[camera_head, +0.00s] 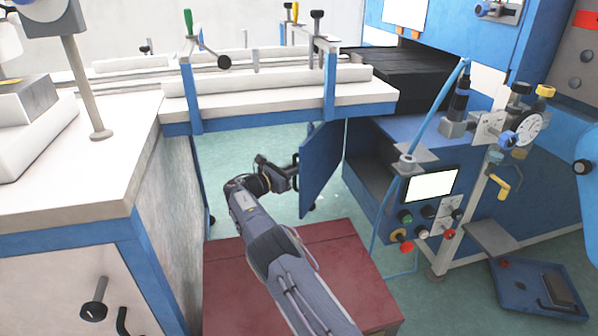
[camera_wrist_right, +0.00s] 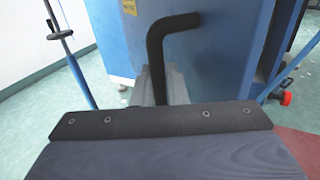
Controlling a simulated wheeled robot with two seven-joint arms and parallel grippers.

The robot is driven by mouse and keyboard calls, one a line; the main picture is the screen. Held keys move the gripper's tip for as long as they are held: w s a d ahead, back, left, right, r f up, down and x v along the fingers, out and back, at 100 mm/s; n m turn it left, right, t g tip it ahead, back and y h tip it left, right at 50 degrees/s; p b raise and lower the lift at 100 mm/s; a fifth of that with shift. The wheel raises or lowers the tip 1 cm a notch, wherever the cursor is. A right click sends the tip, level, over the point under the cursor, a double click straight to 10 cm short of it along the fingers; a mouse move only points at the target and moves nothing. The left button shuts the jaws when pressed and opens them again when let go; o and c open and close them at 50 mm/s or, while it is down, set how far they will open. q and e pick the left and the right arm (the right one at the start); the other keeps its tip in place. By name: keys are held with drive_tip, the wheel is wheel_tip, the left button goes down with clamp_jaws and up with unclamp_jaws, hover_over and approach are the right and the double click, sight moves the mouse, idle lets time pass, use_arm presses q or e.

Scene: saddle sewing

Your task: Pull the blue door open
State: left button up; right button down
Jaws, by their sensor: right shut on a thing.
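The blue door (camera_head: 321,168) stands swung out at an angle from the blue cabinet under the machine, whose open side shows dark inside. In the right wrist view the door's blue face (camera_wrist_right: 220,65) fills the middle. Its black bent handle (camera_wrist_right: 157,50) runs down behind my gripper's dark edge. My right gripper (camera_head: 293,176) reaches from the lower middle to the door's left edge and is shut on the handle (camera_head: 297,165). The grip itself is partly hidden in both views. My left gripper is not in view.
A dark red platform (camera_head: 235,285) lies below my right arm. A white-topped workbench (camera_head: 75,190) stands at left. A long bench (camera_head: 280,100) on blue legs stands behind. A control panel (camera_head: 425,210) with buttons is right of the door. Green floor is clear left of the door.

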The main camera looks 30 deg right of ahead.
drive_tip(key=shift+w, duration=0.15)
idle(0.3)
drive_tip(key=c, duration=1.8)
unclamp_jaws()
drive_tip(key=shift+p+v, duration=1.1)
drive_tip(key=shift+v, duration=2.85)
drive_tip(key=shift+c, duration=0.5)
